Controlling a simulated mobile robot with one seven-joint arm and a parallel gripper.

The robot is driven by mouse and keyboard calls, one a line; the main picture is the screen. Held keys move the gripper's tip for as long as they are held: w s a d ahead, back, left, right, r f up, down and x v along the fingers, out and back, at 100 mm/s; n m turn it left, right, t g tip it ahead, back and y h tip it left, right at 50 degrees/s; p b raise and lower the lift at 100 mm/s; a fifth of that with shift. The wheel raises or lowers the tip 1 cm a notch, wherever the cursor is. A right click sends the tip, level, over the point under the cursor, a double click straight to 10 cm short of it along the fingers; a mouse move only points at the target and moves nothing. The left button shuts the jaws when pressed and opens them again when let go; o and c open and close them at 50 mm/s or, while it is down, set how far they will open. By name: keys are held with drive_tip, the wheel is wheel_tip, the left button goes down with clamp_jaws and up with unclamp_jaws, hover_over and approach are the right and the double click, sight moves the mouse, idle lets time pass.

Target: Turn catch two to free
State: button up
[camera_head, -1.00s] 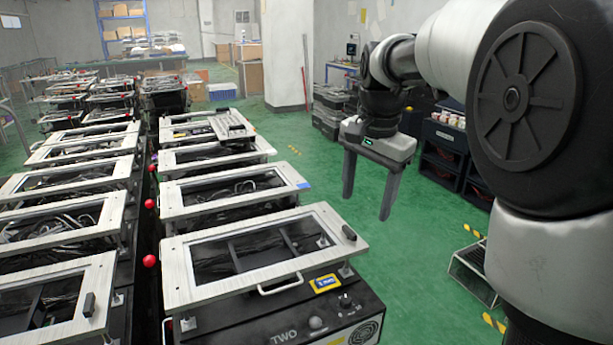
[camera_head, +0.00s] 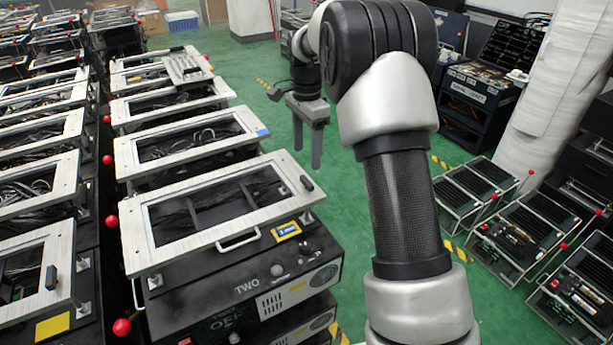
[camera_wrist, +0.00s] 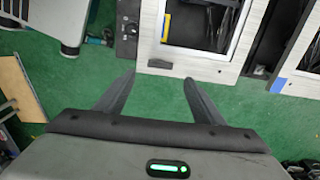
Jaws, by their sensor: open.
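The unit marked TWO (camera_head: 247,287) is a black box under a pale, brushed-metal framed lid (camera_head: 133,235) with a dark window and a front handle. A small black catch (camera_head: 307,183) sits on the lid's right edge. In the wrist view a black catch (camera_wrist: 160,65) lies on the pale frame's near edge, just ahead of my fingertips. My gripper (camera_head: 307,160) is beyond that right edge, fingers pointing down over the green floor. In the wrist view my gripper (camera_wrist: 159,77) has its fingers apart and empty, with no contact visible.
More framed units stand in rows behind and to the left. Red ball knobs (camera_head: 112,221) stick up in the gap between rows. Open floor (camera_head: 352,200) lies right of unit TWO. Low black crates (camera_head: 520,225) stand farther right.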

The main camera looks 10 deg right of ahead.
sight(307, 180)
wheel_tip(307, 180, down, 9)
drive_tip(key=shift+r, duration=0.1)
idle(0.3)
drive_tip(key=c, duration=1)
drive_tip(key=shift+c, duration=0.2)
